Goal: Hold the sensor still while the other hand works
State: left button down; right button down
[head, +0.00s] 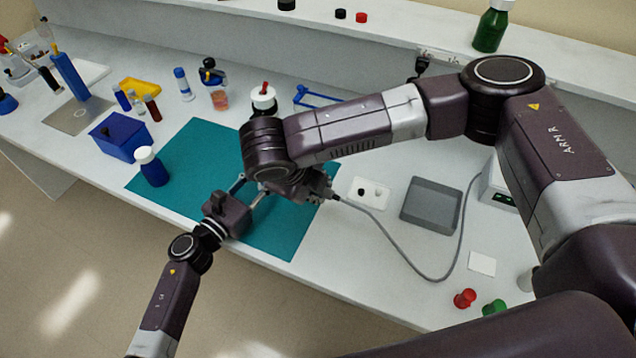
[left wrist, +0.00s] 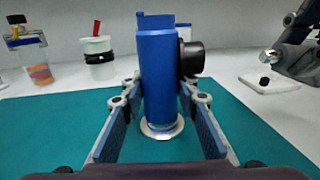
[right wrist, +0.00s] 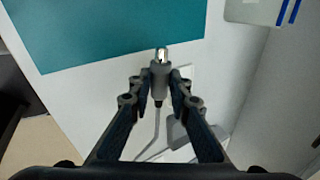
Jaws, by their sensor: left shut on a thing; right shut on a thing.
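The sensor is a blue upright cylinder (left wrist: 158,85) with a black round socket (left wrist: 192,58) on its right side and a pale metal disc at its foot. My left gripper (left wrist: 163,92) is shut on it, one finger on each side. In the head view my left gripper (head: 258,200) is over the teal mat and the sensor is mostly hidden by my right arm. My right gripper (right wrist: 160,88) is shut on a grey cable plug (right wrist: 159,78) with a bare metal tip. In the left wrist view the plug tip (left wrist: 270,56) is right of the socket, apart from it.
The teal mat (head: 190,150) lies under the work. A grey cable (head: 400,242) runs from the plug to a box (head: 497,185) at the right.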

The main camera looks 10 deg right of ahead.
jog(key=shift+w+a, duration=2)
jog(key=shift+a, duration=0.1)
jog(key=shift+w+a, duration=1.05)
jog(key=shift+a, duration=0.1)
dwell(0.6)
jog(key=c, duration=1.7)
grip_release()
jog(key=shift+r, duration=0.15)
jog(key=v, duration=1.1)
jog(key=shift+s+a+r, duration=0.15)
jog(key=shift+s+r, duration=0.05)
jog(key=shift+r, duration=0.15)
